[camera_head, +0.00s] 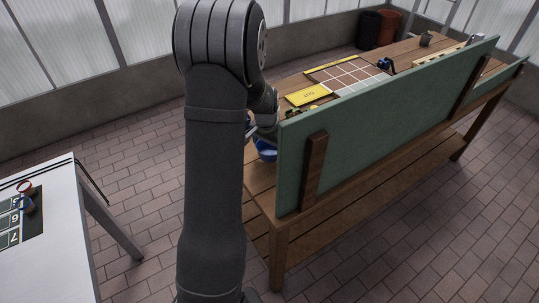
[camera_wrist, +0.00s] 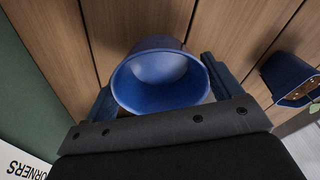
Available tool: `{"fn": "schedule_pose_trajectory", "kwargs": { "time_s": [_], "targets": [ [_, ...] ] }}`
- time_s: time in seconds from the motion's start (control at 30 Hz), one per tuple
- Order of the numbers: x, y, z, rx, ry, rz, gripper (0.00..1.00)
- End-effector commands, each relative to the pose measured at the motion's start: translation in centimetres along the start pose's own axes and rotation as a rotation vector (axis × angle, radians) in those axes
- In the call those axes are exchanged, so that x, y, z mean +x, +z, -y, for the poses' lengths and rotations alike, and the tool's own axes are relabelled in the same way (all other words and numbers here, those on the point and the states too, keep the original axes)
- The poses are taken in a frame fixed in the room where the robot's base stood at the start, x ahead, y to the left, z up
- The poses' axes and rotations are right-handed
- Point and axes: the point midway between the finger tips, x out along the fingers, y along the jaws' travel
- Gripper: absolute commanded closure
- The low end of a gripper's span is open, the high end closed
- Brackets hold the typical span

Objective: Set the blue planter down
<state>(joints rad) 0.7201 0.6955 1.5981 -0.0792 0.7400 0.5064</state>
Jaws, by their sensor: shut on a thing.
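The blue planter (camera_wrist: 160,80) is a round, empty-looking bowl shape in the wrist view, its open mouth facing the camera. My gripper (camera_wrist: 159,72) has one finger on each side of it and is shut on it. Wooden planks lie behind it; I cannot tell whether its base touches them. In the head view a blue pot (camera_head: 265,150) shows at the near end of the wooden bench (camera_head: 262,190), partly behind the green panel. My gripper's fingers are hidden there by my arm and the panel.
The green panel (camera_head: 380,105) walls one bench side. A yellow sign (camera_head: 308,95) and gridded board (camera_head: 350,75) lie beyond. A white table (camera_head: 60,255) stands left.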

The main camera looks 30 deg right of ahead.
Motion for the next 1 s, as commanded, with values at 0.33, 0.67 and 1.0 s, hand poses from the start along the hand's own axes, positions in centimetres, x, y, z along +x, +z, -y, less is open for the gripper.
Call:
{"fn": "schedule_pose_trajectory", "kwargs": {
  "time_s": [0.33, 0.67, 1.0],
  "targets": [
    [3.1, 0.4, 0.0, -0.001, 0.0, 0.0, 0.43],
    [3.5, 0.5, 0.0, -0.001, 0.0, 0.001, 0.02],
    [2.9, 0.4, 0.0, -0.001, -0.001, -0.001, 0.0]
  ]
}}
